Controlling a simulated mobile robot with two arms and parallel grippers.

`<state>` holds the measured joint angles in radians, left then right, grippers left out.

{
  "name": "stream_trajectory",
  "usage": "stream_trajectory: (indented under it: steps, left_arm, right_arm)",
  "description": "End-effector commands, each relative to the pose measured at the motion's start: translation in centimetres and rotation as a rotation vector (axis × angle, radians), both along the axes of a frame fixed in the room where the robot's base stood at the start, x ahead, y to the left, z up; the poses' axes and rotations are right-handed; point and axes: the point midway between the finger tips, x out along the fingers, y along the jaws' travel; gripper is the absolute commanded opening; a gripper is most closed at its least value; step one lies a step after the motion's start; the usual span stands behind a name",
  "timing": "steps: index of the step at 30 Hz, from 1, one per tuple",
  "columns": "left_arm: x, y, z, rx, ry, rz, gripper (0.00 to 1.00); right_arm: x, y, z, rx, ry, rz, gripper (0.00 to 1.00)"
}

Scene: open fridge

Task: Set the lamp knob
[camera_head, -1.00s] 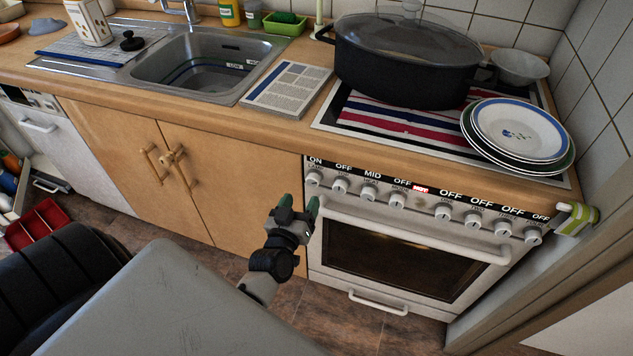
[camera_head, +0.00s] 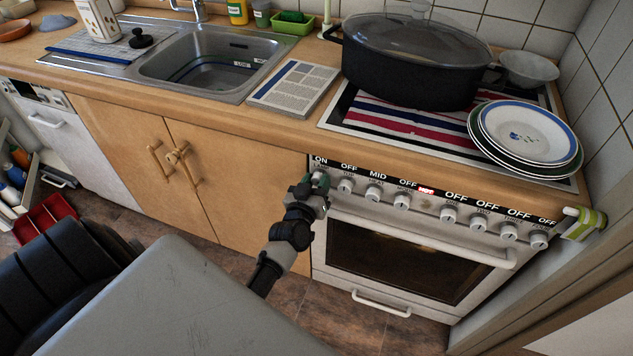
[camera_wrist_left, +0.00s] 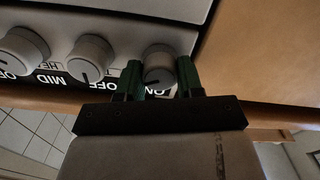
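The lamp knob is the leftmost grey round knob on the stove panel, with the label ON above it. In the head view the left gripper (camera_head: 312,184) is right at it and mostly covers it. In the left wrist view the lamp knob (camera_wrist_left: 158,64) sits between the two green fingers of my left gripper (camera_wrist_left: 160,68), one on each side. The fingers are apart, with at most a thin gap to the knob; whether they touch it I cannot tell. My right gripper is not in view.
More knobs, including one labelled MID (camera_head: 374,194), run to the right along the panel. The oven handle (camera_head: 430,243) sticks out below them. A black pot (camera_head: 415,75) and stacked plates (camera_head: 527,133) stand on the stove top. Wooden cabinet doors (camera_head: 150,165) are to the left.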

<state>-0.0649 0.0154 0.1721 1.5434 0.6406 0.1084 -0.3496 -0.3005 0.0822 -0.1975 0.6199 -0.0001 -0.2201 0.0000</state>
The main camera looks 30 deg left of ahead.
Motion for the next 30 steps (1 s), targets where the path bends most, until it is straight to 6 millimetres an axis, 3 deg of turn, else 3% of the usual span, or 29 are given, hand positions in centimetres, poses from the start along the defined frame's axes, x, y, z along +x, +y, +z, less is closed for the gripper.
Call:
stream_trajectory:
  steps: [1,3,14,30]
  left_arm:
    - [-0.01,0.02,-0.01,0.000,0.000,0.000,0.23]
    - [-0.01,0.02,-0.01,0.000,0.000,0.000,0.13]
    - [-0.03,0.02,0.01,-0.062,-0.015,0.000,0.13]
    - [-0.03,0.10,-0.05,-0.494,-0.119,0.000,0.13]
  right_arm:
    - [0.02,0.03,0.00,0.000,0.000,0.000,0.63]
    - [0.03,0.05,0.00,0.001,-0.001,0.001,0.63]
    - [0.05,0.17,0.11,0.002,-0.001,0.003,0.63]
    - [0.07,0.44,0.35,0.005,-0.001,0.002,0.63]
